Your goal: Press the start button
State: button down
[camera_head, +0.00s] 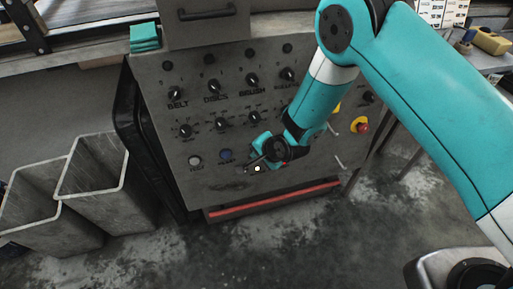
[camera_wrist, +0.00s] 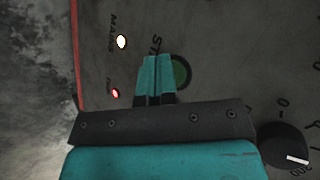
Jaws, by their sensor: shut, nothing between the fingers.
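The start button is a round green button (camera_wrist: 181,73) on the grey control panel (camera_head: 222,185). In the wrist view it lies just right of my fingertips, its left part hidden behind them; a partly covered label beginning "ST" is beside it. My gripper (camera_wrist: 156,58) is shut and empty, fingers together, pointing at the panel. In the head view my gripper (camera_head: 254,160) is at the panel's lower middle, and I cannot make out the green button there. Whether the fingertips touch the panel or button I cannot tell.
A blue button (camera_head: 226,155) and a pale button (camera_head: 195,160) are left of my gripper. Rows of black knobs (camera_head: 222,124) lie above. A red emergency stop (camera_head: 362,127) is at right. A white lamp (camera_wrist: 122,41) and a red lamp (camera_wrist: 115,93) glow. Grey bins (camera_head: 97,165) stand left.

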jog(key=shift+s+d+r+p, duration=0.2)
jog(key=shift+s+p, duration=0.1)
jog(key=shift+s, duration=0.35)
jog(key=shift+s+d+r+p, duration=0.15)
jog(key=shift+s+d+p, duration=0.15)
jog(key=shift+s, duration=0.5)
jog(key=shift+s+d+r+p, duration=0.15)
jog(key=shift+s+p, duration=0.25)
jog(key=shift+s, duration=0.35)
jog(key=shift+s+d+r+p, duration=0.1)
jog(key=shift+s+d+p, duration=0.2)
jog(key=shift+s, duration=0.5)
jog(key=shift+a, duration=0.1)
